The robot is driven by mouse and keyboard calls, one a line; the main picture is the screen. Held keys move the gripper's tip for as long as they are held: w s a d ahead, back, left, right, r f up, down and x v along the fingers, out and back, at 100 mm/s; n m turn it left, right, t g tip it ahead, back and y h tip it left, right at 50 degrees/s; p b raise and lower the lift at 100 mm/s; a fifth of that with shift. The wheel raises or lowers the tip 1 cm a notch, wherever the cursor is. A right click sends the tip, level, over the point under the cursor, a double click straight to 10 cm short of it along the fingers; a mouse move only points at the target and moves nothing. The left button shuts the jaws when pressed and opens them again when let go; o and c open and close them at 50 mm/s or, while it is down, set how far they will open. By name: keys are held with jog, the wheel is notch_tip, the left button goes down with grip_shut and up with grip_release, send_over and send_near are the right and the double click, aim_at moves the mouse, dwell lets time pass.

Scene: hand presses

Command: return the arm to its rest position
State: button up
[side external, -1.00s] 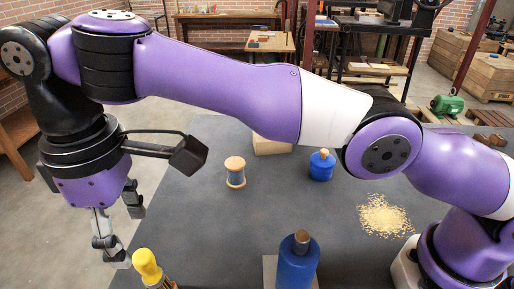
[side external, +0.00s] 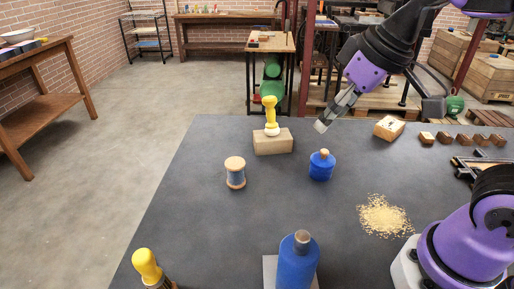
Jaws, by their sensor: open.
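My gripper (side external: 336,108) is at the upper right of the side external view, above the far edge of the dark table (side external: 200,220). It points down and to the left, and its fingers hold nothing that I can see. My purple arm reaches it from the right and is partly outside the picture. The gripper appears apart from the wooden block (side external: 389,128) to its right and the blue jar (side external: 321,168) below it.
A yellow-handled tool (side external: 270,112) stands upright on a wooden block (side external: 272,143). A spool (side external: 235,173), a blue bottle (side external: 297,265), another yellow-handled tool (side external: 147,264) and a pale granular pile (side external: 383,215) are on the table. Small brown blocks (side external: 464,140) line the right. The left-middle is clear.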

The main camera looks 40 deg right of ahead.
jog(key=shift+m+t+h, duration=0.3)
jog(key=shift+m, duration=0.4)
jog(key=s+d+f, duration=0.1)
jog(key=s+f, duration=0.1)
jog(key=s+d+f, duration=0.1)
jog(key=shift+s+d+f, duration=0.35)
jog(key=shift+d+f, duration=0.05)
